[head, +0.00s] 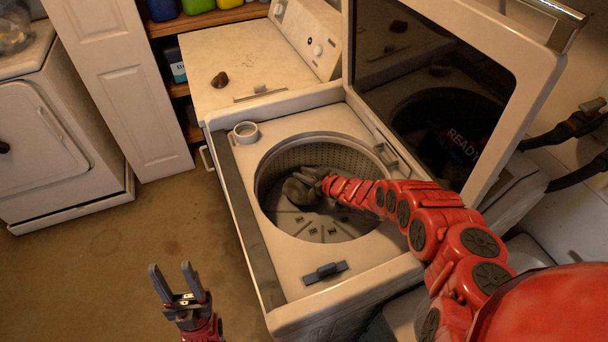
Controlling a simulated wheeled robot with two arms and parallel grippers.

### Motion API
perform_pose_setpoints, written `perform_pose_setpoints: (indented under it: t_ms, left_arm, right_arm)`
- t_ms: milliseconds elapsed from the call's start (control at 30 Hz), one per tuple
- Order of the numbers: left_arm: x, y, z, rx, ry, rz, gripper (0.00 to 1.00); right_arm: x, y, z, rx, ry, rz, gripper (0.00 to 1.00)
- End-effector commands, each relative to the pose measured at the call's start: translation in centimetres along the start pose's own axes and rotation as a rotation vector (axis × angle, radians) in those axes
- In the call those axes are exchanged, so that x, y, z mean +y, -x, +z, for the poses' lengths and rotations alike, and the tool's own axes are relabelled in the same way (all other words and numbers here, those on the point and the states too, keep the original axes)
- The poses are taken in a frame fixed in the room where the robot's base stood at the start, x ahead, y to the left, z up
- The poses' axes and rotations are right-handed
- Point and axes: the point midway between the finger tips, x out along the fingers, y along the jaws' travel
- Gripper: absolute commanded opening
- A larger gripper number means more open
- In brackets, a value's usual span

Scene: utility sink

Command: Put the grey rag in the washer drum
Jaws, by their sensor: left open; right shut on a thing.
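The top-loading washer (239,215) stands in the middle with its lid raised. Its round drum (318,228) is open and shows a perforated wall and a finned bottom. My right arm reaches in from the right, and my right gripper (312,180) is inside the drum opening. It is shut on the grey rag (298,191), a bunched dark grey lump within the drum's rim at the left side. I cannot tell whether the rag touches the drum wall or bottom. My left gripper (174,273) is open and empty, low over the floor left of the washer.
The raised lid (540,62) with a dark window stands at the right of the opening. A white front-loading machine (50,150) stands at the left. The floor (110,250) between is clear.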

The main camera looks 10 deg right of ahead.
Motion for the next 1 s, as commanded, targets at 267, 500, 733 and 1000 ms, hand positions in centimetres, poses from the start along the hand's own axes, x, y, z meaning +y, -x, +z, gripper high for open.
perform_pose_setpoints:
  t_ms: [267, 500, 733, 1000]
  left_arm:
    - [0.0, 0.0, 0.0, 0.000, 0.000, 0.000, 0.50]
    - [0.0, 0.8, 0.1, 0.000, 0.000, 0.000, 0.50]
    - [0.1, 1.5, 0.2, 0.000, 0.000, 0.000, 0.50]
    - [0.1, 1.4, 0.2, 0.000, 0.000, 0.000, 0.50]
  right_arm:
    - [0.1, -0.1, 0.2, 0.001, 0.002, 0.002, 0.00]
    - [0.1, -0.3, 0.8, 0.000, 0.002, 0.001, 0.00]
    - [0.1, -0.6, 1.4, -0.001, 0.001, 0.001, 0.00]
    - [0.1, -0.5, 1.3, 0.000, 0.001, 0.001, 0.53]
